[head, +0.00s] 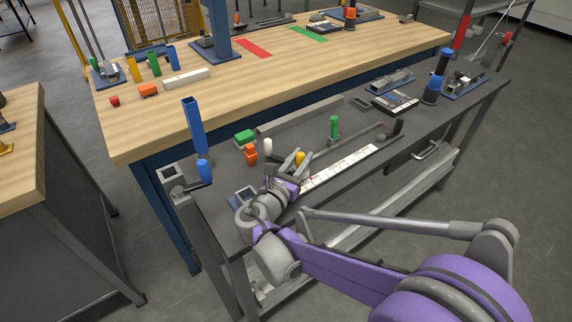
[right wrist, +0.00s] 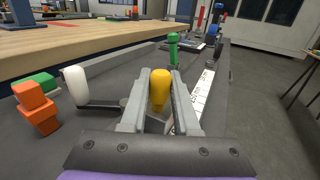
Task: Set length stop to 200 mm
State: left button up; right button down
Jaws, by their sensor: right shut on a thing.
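The length stop's yellow knob (head: 300,157) stands beside the white marked scale (head: 345,164) on the dark bench. In the right wrist view the yellow knob (right wrist: 160,88) is upright between both fingers, and the scale (right wrist: 204,90) runs away to the right of it. My right gripper (head: 294,163) is shut on the knob. The scale's figures are too small to read, and my gripper hides its near end. A green handle (head: 334,127) stands farther along, and a white handle (head: 268,147) is just left of my gripper. My left gripper is not in view.
An orange block piece (head: 251,157) and a green block (head: 245,137) sit left of the gripper. A blue post (head: 195,128) rises at the bench's left end. A wooden table (head: 235,75) stands behind. A dark device (head: 396,102) lies toward the bench's right end.

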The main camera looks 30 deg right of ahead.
jog(key=d, duration=0.9)
jog(key=w+d, duration=0.1)
jog(key=d, duration=0.4)
jog(key=shift+d, duration=0.2)
jog(key=c, duration=0.6)
grip_release()
jog(key=shift+c, duration=0.2)
jog(key=shift+w, duration=0.1)
jog(key=a, duration=0.6)
jog(key=s+a, duration=0.1)
jog(key=a, duration=1.3)
jog(key=shift+s+a, duration=0.25)
jog(key=shift+s, duration=0.05)
jog(key=v, duration=1)
jog(key=shift+s+f, duration=0.1)
jog(key=shift+s, duration=0.2)
